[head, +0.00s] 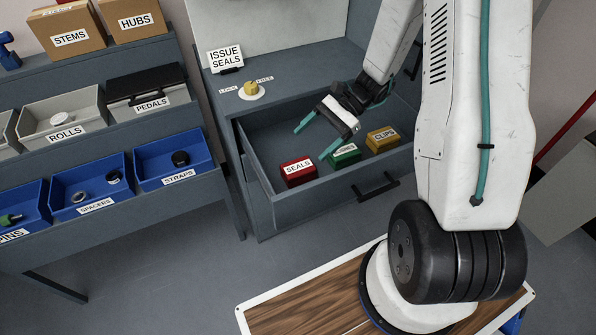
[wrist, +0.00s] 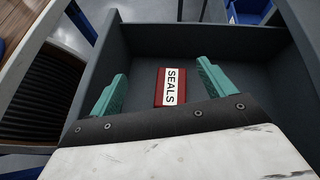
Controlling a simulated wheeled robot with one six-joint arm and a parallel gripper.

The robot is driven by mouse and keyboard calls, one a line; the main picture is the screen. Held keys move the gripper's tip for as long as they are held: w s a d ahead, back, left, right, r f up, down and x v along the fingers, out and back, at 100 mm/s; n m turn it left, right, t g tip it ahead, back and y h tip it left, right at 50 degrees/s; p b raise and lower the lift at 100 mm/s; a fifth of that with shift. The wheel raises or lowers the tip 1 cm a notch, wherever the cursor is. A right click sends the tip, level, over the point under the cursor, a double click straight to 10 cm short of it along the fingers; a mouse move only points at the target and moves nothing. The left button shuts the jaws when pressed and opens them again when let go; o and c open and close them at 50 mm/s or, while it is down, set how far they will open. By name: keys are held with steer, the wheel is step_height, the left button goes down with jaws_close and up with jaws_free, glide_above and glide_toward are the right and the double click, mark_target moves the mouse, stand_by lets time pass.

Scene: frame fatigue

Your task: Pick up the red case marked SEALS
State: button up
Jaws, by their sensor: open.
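The red case marked SEALS (head: 298,172) lies in the open drawer (head: 258,192), at its front left in the head view. In the wrist view the case (wrist: 162,88) shows on the drawer floor, between and beyond my two teal fingertips. My gripper (head: 319,136) is open and empty, over the drawer and above the case. It also fills the lower part of the wrist view (wrist: 158,82). The fingers look apart from the case.
A green case (head: 345,156) and a yellow case marked CLIPS (head: 382,140) lie to the right in the same drawer. Blue bins (head: 176,158) stand on a rack at left.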

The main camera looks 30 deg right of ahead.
mark_target(291, 169)
steer(key=f+m, duration=0.1)
steer(key=f, duration=0.1)
steer(key=d+f+m+t+y, duration=0.1)
steer(key=f, duration=0.1)
steer(key=w+f, duration=0.1)
steer(key=f, duration=0.1)
steer(key=shift+d+f+m, duration=0.1)
steer(key=shift+d+m, duration=0.1)
steer(key=shift+m, duration=0.2)
steer(key=shift+f+t, duration=0.3)
steer(key=x, duration=0.7)
steer(key=shift+a, duration=0.4)
steer(key=shift+y, duration=0.3)
steer(key=c, duration=1.1)
